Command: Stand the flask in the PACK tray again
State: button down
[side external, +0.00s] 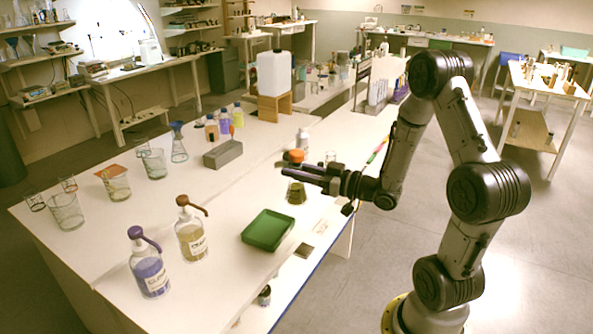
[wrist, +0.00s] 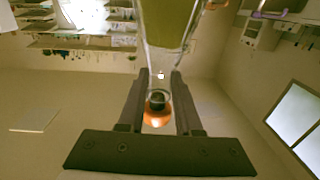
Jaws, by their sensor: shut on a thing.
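The flask (side external: 296,194) holds green-yellow liquid and has an orange cap (side external: 296,156). My gripper (side external: 298,173) is shut around its neck, below the cap. In the side view the flask looks upright, over the bench to the back right of the green tray; whether its base touches the bench I cannot tell. In the wrist view the flask body (wrist: 172,20) is at the top, and the neck and cap show between my fingers (wrist: 160,78). The green tray (side external: 267,230) lies flat and empty on the bench; no PACK lettering is readable.
Two pump bottles, purple (side external: 150,268) and amber (side external: 190,235), stand left of the tray. A white bottle (side external: 302,139) stands behind my gripper. A grey block (side external: 222,154), beakers (side external: 66,210) and a large white container (side external: 274,74) are farther back. Bench between tray and block is clear.

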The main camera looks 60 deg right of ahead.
jog(key=shift+f, duration=0.55)
